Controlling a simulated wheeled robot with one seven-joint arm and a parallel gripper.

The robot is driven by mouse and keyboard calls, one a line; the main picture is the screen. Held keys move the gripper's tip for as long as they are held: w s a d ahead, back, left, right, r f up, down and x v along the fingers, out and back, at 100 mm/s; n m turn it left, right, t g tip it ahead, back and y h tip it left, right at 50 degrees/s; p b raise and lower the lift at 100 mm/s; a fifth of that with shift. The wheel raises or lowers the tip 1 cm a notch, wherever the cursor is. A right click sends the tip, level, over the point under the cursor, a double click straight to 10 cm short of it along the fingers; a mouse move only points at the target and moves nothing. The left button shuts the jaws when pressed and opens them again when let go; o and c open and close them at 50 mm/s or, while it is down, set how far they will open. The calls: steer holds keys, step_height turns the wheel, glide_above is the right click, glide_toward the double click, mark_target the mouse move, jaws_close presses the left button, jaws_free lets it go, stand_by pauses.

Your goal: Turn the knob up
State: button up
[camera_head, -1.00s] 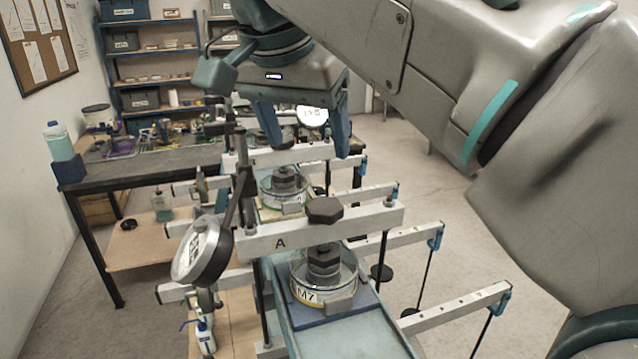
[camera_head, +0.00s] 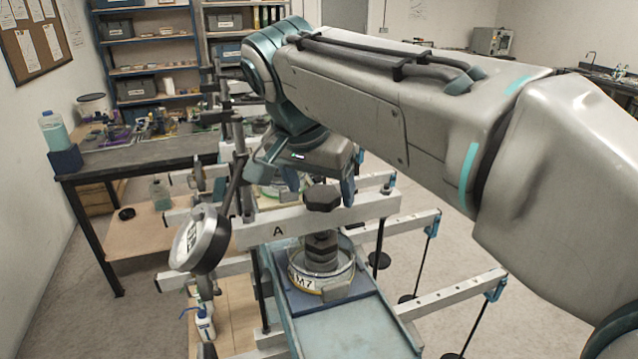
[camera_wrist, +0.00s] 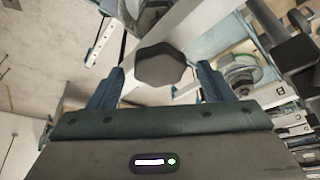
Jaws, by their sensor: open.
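The knob is a dark faceted cap (camera_head: 322,197) on top of the white crossbar marked A (camera_head: 350,212). Below it stands a stack of dark weights (camera_head: 321,252) in a round glass dish labelled M7 (camera_head: 309,283). My gripper (camera_head: 302,192) is open, pointing down just behind and over the knob. In the wrist view the knob (camera_wrist: 160,66) lies between and slightly beyond the two blue fingertips (camera_wrist: 160,72), with a gap on both sides. Whether either finger touches it cannot be seen.
A dial gauge (camera_head: 200,240) hangs left of the crossbar on a dark post. More similar frames stand behind. Lever arms with hanging rods (camera_head: 450,300) reach out to the right. A workbench (camera_head: 140,160) is at the back left.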

steer(key=shift+f, duration=0.2)
steer(key=c, duration=1)
steer(key=shift+o, duration=0.2)
